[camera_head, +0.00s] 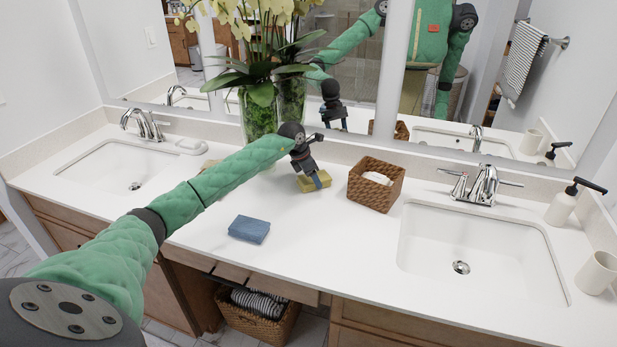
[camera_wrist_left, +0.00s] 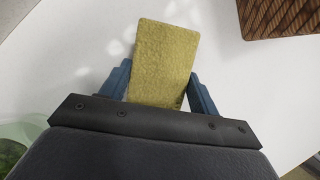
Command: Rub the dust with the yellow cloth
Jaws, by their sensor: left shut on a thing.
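The yellow cloth (camera_head: 314,183) is a folded, sponge-like block near the back of the white counter, between the vase and the wicker basket. My left gripper (camera_head: 310,178) reaches down over it and is shut on it. In the left wrist view the cloth (camera_wrist_left: 165,62) sits between the two blue fingers of my left gripper (camera_wrist_left: 160,90) and sticks out past their tips. Pale whitish patches, perhaps the dust (camera_wrist_left: 120,45), show on the counter beside the cloth in the left wrist view. My right gripper is not seen directly.
A wicker basket (camera_head: 376,184) stands just right of the cloth. A glass vase with orchids (camera_head: 259,112) stands behind my left arm. A folded blue cloth (camera_head: 249,229) lies nearer the front. Sinks (camera_head: 118,166) and (camera_head: 480,255) lie on both sides.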

